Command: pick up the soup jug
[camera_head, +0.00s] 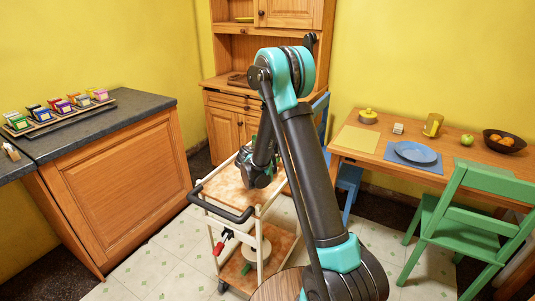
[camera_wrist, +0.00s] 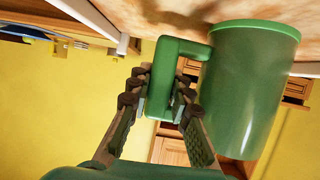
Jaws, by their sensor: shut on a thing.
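The green soup jug (camera_wrist: 245,95) fills the right side of the wrist view, with its handle towards my gripper. My gripper (camera_wrist: 158,95) is shut on the jug's handle, one finger on each side of it. In the head view my gripper and the jug are mostly hidden behind my arm, over the trolley (camera_head: 222,188). I cannot tell whether the jug touches the trolley top.
A dark-topped counter (camera_head: 95,125) with a rack of small coloured boxes stands at the left. A wooden dresser (camera_head: 226,120) is behind the trolley. At the right are a set table (camera_head: 465,150) and a green chair (camera_head: 450,220).

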